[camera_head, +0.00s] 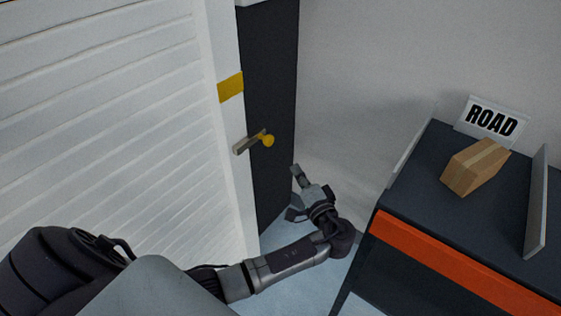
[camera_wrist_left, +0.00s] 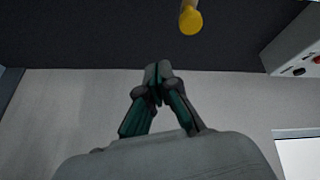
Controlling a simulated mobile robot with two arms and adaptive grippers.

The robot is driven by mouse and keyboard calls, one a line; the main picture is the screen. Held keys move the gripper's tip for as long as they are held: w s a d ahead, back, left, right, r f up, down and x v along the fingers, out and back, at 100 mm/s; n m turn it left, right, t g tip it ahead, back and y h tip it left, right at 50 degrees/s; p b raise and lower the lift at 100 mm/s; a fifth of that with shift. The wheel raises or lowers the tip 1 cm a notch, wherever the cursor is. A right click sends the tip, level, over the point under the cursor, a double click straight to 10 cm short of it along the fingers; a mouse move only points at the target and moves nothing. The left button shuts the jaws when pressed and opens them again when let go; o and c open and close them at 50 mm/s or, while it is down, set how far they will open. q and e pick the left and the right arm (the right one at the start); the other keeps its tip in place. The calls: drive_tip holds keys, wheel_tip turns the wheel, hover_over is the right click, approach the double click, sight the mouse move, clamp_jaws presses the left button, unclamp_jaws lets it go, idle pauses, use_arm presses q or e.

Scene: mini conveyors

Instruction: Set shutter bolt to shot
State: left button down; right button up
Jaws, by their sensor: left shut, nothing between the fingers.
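The shutter bolt (camera_head: 252,143) is a short grey bar with a yellow round knob (camera_head: 268,140) at its right end. It sits at the edge of the white slatted shutter (camera_head: 110,110), in front of a dark upright panel (camera_head: 272,90). The knob also shows at the top of the left wrist view (camera_wrist_left: 191,20). My left gripper (camera_head: 296,169) is to the right of and below the knob in the head view, apart from it. Its fingers are together and empty in the wrist view (camera_wrist_left: 158,72). My right gripper is not in view.
A dark table (camera_head: 420,185) with an orange front edge (camera_head: 450,262) stands at the right. It bears a brown box (camera_head: 475,168), a ROAD sign (camera_head: 491,120) and an upright grey panel (camera_head: 537,200). A pale box with red and black buttons (camera_wrist_left: 297,55) is at the wrist view's right.

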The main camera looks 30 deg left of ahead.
use_arm(q)
drive_tip(key=r+n+y, duration=0.1)
drive_tip(key=r, duration=0.1)
drive_tip(key=s+r+n+y, duration=0.1)
drive_tip(key=r, duration=0.1)
drive_tip(key=shift+d+r+b, duration=0.1)
drive_tip(key=shift+d+b, duration=0.1)
drive_tip(key=shift+b, duration=0.1)
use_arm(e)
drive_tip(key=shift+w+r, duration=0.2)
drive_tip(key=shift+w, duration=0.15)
use_arm(q)
drive_tip(key=x, duration=1)
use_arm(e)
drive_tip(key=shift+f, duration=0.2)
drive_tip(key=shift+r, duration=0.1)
